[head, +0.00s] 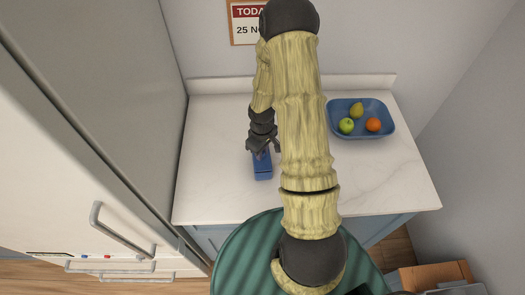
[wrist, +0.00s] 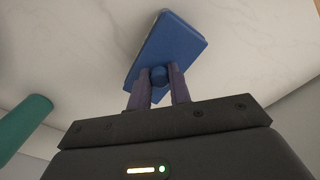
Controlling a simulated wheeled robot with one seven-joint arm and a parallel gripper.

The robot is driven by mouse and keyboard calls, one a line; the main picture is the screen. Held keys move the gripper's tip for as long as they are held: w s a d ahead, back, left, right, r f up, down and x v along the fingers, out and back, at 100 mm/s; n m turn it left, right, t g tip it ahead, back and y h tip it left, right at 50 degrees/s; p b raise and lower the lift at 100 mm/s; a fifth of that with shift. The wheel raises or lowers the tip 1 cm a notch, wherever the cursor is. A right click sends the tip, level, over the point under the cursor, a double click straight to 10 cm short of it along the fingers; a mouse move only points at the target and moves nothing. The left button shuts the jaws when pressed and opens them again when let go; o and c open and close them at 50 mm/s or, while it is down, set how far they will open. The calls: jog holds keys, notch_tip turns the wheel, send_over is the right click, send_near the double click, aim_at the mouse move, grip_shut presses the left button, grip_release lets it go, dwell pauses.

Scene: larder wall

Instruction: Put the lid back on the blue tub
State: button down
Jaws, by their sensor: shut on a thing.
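My gripper (head: 262,150) reaches down over the left part of the counter. In the wrist view its two fingers (wrist: 159,77) are shut on the round blue knob of the blue lid (wrist: 176,42). The lid is a flat rectangle and looks slanted in that view. In the head view a blue box shape, the blue tub (head: 263,173), shows just below the fingers. My gripper and wrist hide part of its top. I cannot tell whether the lid rests on the tub or is a little above it.
A blue tray (head: 385,132) with a green apple (head: 346,126), a pear (head: 357,110) and an orange (head: 373,124) stands at the back right of the white counter (head: 385,185). A tall fridge (head: 70,150) borders the left. The counter's front right is clear.

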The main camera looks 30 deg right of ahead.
jog(key=shift+f, duration=0.1)
dwell(0.3)
jog(key=c, duration=0.7)
grip_release()
jog(key=shift+r+p, duration=2.9)
jog(key=shift+r, duration=0.65)
grip_shut()
jog(key=shift+f+b, duration=1.95)
jog(key=shift+f, duration=0.45)
